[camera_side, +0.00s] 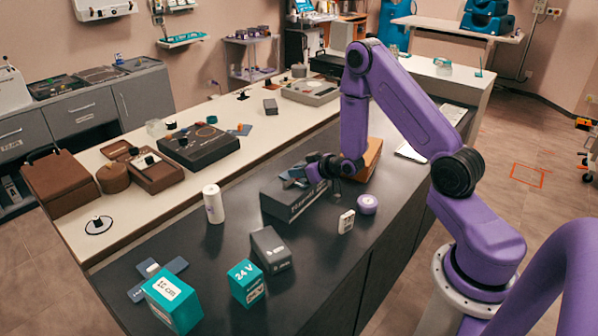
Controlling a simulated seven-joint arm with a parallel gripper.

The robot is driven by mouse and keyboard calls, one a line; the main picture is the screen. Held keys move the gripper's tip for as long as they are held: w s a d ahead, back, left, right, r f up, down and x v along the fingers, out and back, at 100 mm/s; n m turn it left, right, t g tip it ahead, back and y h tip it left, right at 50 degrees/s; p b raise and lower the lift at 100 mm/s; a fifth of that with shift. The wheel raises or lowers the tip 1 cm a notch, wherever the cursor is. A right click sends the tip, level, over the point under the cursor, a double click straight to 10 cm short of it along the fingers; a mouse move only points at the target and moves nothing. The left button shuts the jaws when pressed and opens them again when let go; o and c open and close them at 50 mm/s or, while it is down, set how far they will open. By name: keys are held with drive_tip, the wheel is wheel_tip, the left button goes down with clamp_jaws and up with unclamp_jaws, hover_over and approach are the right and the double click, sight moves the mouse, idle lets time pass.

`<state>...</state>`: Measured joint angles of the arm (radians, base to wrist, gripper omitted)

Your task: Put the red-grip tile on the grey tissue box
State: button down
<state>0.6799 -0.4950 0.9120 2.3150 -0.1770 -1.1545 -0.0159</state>
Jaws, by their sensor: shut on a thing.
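My gripper (316,171) is low over the middle of the dark worktop, at the right end of a long dark grey box (291,207) with pale lettering, which appears to be the tissue box. My gripper is shut on a small blue-grey tile (293,178), seen at the top of this box. I cannot tell whether the tile touches the box top or hangs just above it. The tile's grip is hidden by the fingers, so its red colour does not show.
A grey box (270,251), two teal boxes (247,283) (172,303) and blue-grey tiles (150,280) stand in front. A white cylinder (213,204) is left; a white block (346,221), purple round item (368,204) and orange-brown box (367,160) are right.

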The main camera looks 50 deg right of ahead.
drive_tip(key=shift+f, duration=0.1)
drive_tip(key=c, duration=1.1)
unclamp_jaws()
